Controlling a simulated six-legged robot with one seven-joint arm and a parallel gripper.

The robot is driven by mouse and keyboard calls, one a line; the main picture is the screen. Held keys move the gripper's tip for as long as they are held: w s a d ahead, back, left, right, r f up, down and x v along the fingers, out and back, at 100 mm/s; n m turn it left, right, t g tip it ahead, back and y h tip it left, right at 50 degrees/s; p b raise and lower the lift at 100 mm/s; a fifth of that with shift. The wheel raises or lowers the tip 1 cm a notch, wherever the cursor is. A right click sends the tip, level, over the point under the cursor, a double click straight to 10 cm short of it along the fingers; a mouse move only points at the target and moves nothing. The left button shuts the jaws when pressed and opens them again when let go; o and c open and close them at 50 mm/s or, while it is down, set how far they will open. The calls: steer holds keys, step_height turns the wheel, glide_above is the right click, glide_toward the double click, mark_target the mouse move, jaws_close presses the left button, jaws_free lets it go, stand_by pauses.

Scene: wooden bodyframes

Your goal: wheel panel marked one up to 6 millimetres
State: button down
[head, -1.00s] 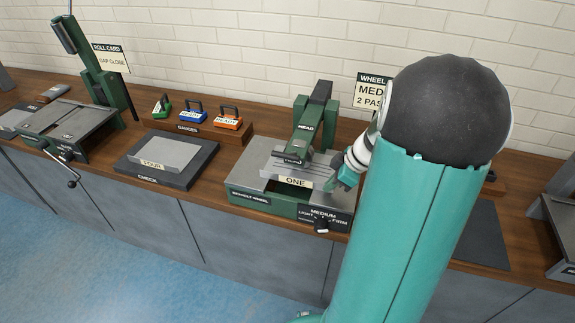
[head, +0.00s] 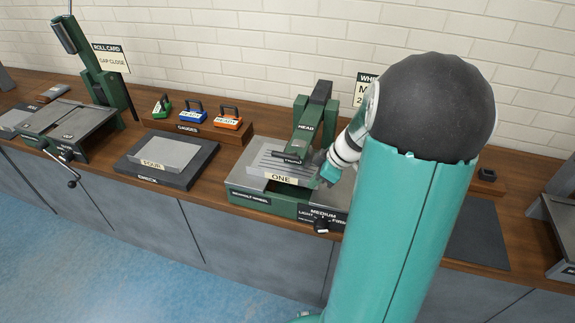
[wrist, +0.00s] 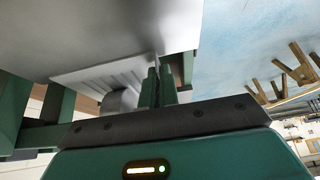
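The panel marked ONE (head: 262,163) is a grey metal sheet lying in the green bench wheel (head: 248,198), under its head (head: 303,137). Pale lines cross its surface. My gripper (head: 328,173) is at the panel's right edge. In the wrist view, the two green fingers (wrist: 160,84) are close together with the thin edge of the panel (wrist: 110,74) between them. A rounded grey roller (wrist: 118,101) shows beside the fingers. The wheel's front plate reads MEDIUM, with a black knob (head: 321,224) below it. My arm hides much of the wheel sign (head: 362,88).
A panel marked FOUR (head: 165,152) lies on the dark check plate (head: 140,172). Green, blue and orange gauges (head: 193,116) stand in a wooden rack behind. A green roll machine (head: 85,125) is at left.

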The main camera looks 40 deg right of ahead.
stand_by(0.3)
steer(key=c, duration=1.6)
jaws_free()
steer(key=shift+o, duration=0.5)
steer(key=o, duration=0.5)
steer(key=shift+c, duration=0.2)
steer(key=shift+s+d, duration=0.75)
steer(key=shift+s, duration=0.25)
steer(key=shift+s+d, duration=0.75)
steer(key=shift+s, duration=0.2)
step_height(320, 180, up, 7)
